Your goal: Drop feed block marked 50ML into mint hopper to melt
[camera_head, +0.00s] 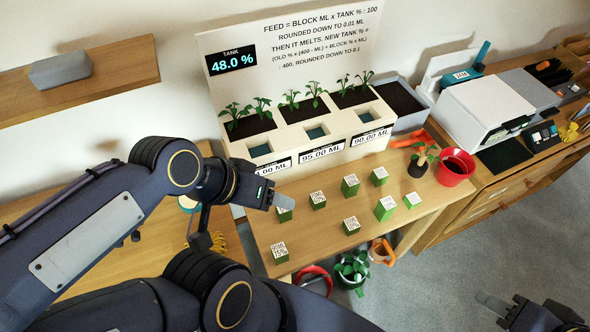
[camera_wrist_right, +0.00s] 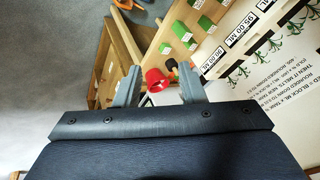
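Small green blocks with white printed tops stand apart on the table, including a front-left block (camera_head: 280,252), a middle block (camera_head: 351,226) and a right block (camera_head: 384,208). Their print is too small to tell surely which is 50ML. The white planter (camera_head: 283,172) has three square openings: left (camera_head: 260,150), middle (camera_head: 316,132) and right (camera_head: 366,117). I cannot tell which is the mint hopper. My left gripper (camera_head: 266,194) hangs by a partly hidden block (camera_head: 285,214); its finger gap is unclear. My right gripper (camera_wrist_right: 158,80) is open and empty, far right of the blocks (camera_head: 497,306).
The planter's labels include 95.00 ML and 90.00 ML; the tank display (camera_head: 232,60) reads 48.0 %. A red pot (camera_head: 455,167) and a potted seedling (camera_head: 418,167) stand at the table's right. Floor (camera_head: 440,275) is open beyond the front edge.

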